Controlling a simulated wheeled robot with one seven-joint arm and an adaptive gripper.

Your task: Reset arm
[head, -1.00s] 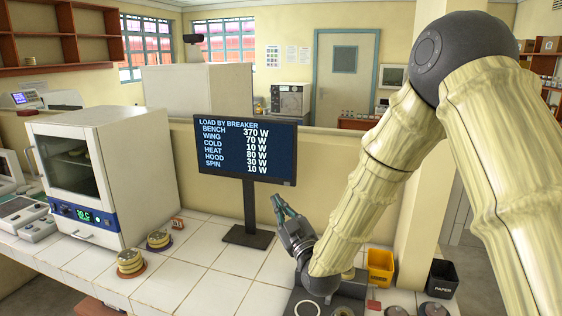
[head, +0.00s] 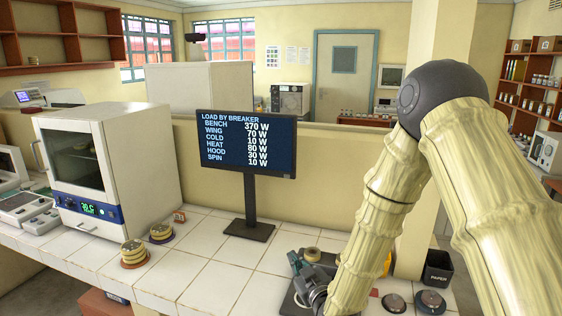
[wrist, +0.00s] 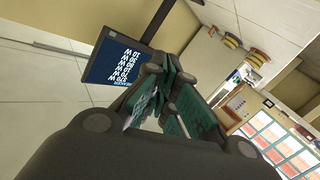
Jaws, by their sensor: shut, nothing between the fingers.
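My gripper (head: 295,262) is low over the right part of the tiled bench in the head view, right of the monitor stand. Its fingers point up and to the left, and part of it is hidden by my forearm. In the wrist view my gripper (wrist: 165,88) shows its teal-padded fingers shut with nothing held between them. The monitor (head: 246,143) with the breaker load list stands in front of the low wall; it also shows tilted in the wrist view (wrist: 118,62).
The incubator (head: 75,158) stands at the left, door closed. Two stacks of dishes, a nearer one (head: 134,254) and a farther one (head: 161,233), sit beside it. A black paper bin (head: 438,267) and round dark pads (head: 430,300) are at the right. The middle bench tiles are clear.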

